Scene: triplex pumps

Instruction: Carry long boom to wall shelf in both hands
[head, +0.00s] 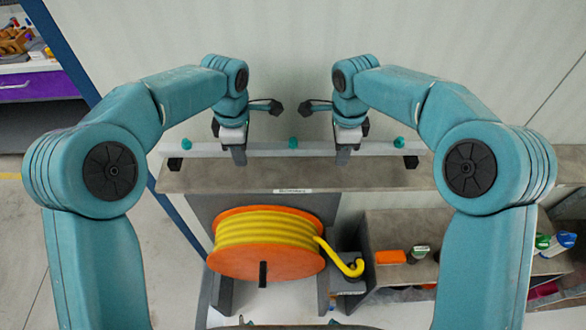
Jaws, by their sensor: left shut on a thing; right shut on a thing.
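The long boom (275,149) is a pale bar with teal knobs and dark end blocks. It lies level from left to right, in front of the wall. My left gripper (238,154) is shut on it left of the middle knob, and my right gripper (343,156) is shut on it right of that knob. The wall shelf (290,178) is a grey-brown board below and in front of the boom. The boom is over the shelf's back part; I cannot tell whether its end blocks touch the board.
An orange reel (235,262) with yellow hose stands under the shelf. A lower shelf (425,228) at right holds an orange box (390,257) and bottles. A blue post (65,45) and a purple drawer (40,87) are at the left. The floor at left is clear.

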